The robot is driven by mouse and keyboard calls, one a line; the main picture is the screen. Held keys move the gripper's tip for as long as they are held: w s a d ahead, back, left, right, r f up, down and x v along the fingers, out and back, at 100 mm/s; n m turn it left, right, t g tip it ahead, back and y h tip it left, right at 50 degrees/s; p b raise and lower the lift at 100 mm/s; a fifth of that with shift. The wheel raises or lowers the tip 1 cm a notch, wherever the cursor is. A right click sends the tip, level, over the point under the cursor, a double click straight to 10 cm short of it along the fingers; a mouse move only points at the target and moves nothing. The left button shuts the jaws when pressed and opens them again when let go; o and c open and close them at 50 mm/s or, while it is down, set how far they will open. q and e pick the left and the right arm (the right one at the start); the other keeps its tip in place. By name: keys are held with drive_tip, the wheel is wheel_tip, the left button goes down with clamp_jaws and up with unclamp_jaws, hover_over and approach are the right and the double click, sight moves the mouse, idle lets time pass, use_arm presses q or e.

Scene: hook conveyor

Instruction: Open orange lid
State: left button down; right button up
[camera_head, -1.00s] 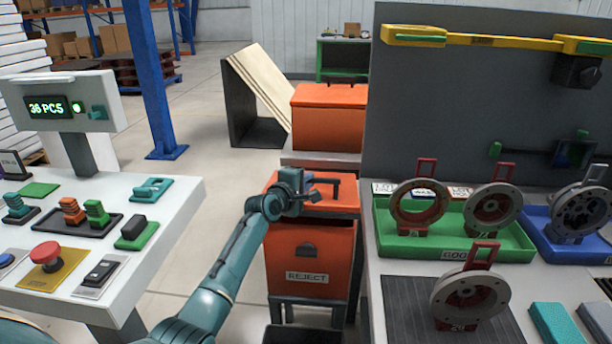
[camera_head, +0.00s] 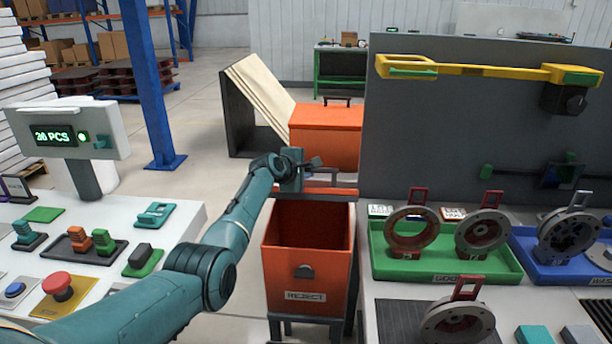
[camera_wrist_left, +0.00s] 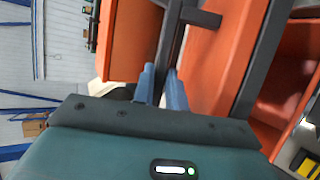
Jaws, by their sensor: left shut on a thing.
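The orange lid (camera_head: 335,191) of the reject bin (camera_head: 290,299) is swung up at the bin's back edge and shows nearly edge-on. The bin's open inside shows below it. My left gripper (camera_head: 310,164) is at the top of the raised lid. In the left wrist view, its blue fingers (camera_wrist_left: 160,88) are shut on the dark lid handle (camera_wrist_left: 174,45), beside the orange lid face (camera_wrist_left: 210,65). The exact contact is partly hidden. My right gripper is not in view.
A second orange box (camera_head: 328,135) stands close behind the raised lid. A white control desk (camera_head: 180,220) is at the left. At the right, a bench carries a green tray (camera_head: 400,268) and a blue tray (camera_head: 545,262) with round metal parts.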

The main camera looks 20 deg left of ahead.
use_arm(q)
drive_tip(key=shift+w+r, duration=0.2)
drive_tip(key=shift+r, duration=0.1)
drive_tip(key=c, duration=1.4)
unclamp_jaws()
drive_tip(key=shift+c, duration=0.2)
drive_tip(key=shift+f, duration=0.1)
drive_tip(key=shift+s, duration=0.15)
drive_tip(key=shift+s+a+r+p, duration=0.15)
drive_tip(key=shift+s+r+p, duration=0.35)
drive_tip(key=shift+p, duration=0.1)
drive_tip(key=v, duration=1.1)
drive_tip(key=shift+s+p, duration=0.4)
drive_tip(key=shift+s, duration=0.05)
drive_tip(key=shift+f, duration=0.1)
